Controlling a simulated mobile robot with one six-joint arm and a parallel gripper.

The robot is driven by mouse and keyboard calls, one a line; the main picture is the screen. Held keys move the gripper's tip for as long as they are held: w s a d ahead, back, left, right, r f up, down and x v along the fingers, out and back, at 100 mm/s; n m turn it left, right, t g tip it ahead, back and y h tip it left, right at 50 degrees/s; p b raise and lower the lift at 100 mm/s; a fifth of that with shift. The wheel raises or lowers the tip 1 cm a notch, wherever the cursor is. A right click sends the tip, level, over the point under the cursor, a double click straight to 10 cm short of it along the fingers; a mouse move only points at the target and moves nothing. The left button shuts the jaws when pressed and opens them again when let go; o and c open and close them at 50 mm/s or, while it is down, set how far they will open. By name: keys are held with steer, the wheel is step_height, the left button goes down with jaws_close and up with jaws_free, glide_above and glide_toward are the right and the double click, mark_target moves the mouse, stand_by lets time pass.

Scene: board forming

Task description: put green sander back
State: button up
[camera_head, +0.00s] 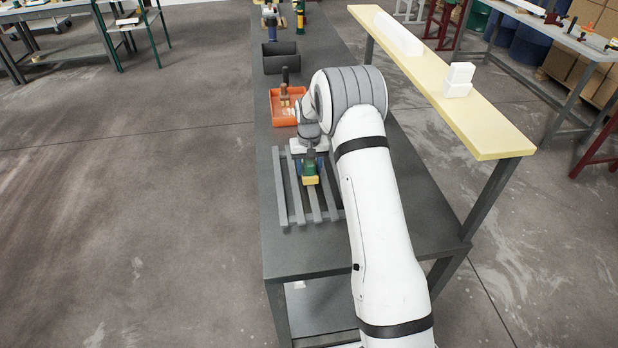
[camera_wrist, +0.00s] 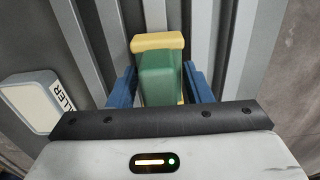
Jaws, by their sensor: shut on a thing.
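The green sander (camera_head: 309,168) has a green body and a yellow base. It is at the grey slatted rack (camera_head: 283,200) on the near part of the dark bench. My gripper (camera_head: 311,167) is over the rack with its blue fingers on both sides of the sander. In the wrist view the sander (camera_wrist: 160,78) sits between the two blue fingers of my gripper (camera_wrist: 160,88), which are shut on it. The slats (camera_wrist: 205,40) run behind and below it. I cannot tell whether the yellow base touches the slats.
An orange bin (camera_head: 283,119) with tools stands beyond the rack, and a dark grey bin (camera_head: 279,57) farther back. A yellow raised shelf (camera_head: 480,125) with white blocks (camera_head: 459,78) runs along the right. A white lettered label plate (camera_wrist: 30,100) is left of the fingers.

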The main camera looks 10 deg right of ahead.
steer(key=shift+f+b, duration=0.35)
stand_by(0.3)
steer(key=o, duration=1.5)
steer(key=shift+r, duration=0.1)
step_height(320, 180, up, 7)
steer(key=shift+f+b, duration=0.1)
steer(key=shift+b, duration=0.8)
steer(key=shift+r, duration=0.45)
